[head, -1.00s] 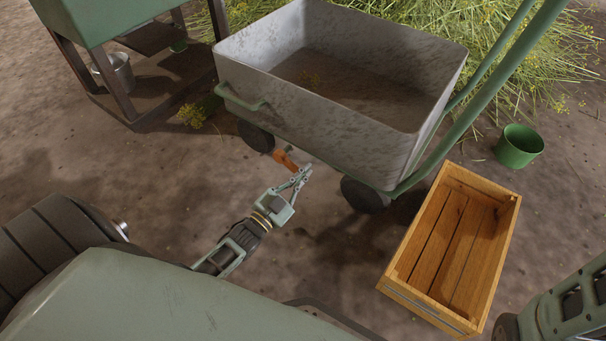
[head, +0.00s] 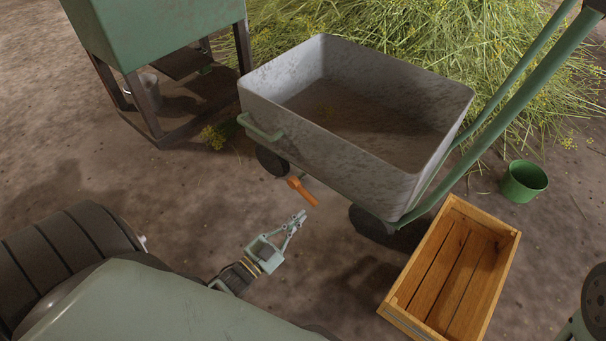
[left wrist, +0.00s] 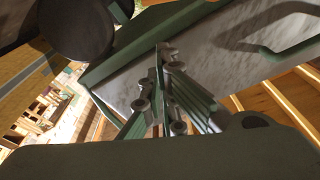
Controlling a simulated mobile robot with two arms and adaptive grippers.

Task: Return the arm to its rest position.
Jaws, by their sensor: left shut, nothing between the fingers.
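My left gripper (head: 300,218) is shut and empty, low in front of the grey cart. Its fingertips point up and right, a short gap from an orange handle (head: 302,190). The handle is at the cart's lower front edge, between the two near wheels; I cannot tell how it is attached. In the left wrist view the closed fingers (left wrist: 165,50) lie together in front of the cart's pale side. My right gripper is not in view; only a dark part of my right arm shows at the right edge of the head view.
The grey cart (head: 330,150) with green handles stands close ahead of my left gripper. A wooden crate (head: 455,268) and a green bucket (head: 524,181) are to its right. A green box on a dark frame (head: 160,45) is at upper left. Cut herbs lie behind. Bare ground surrounds the gripper.

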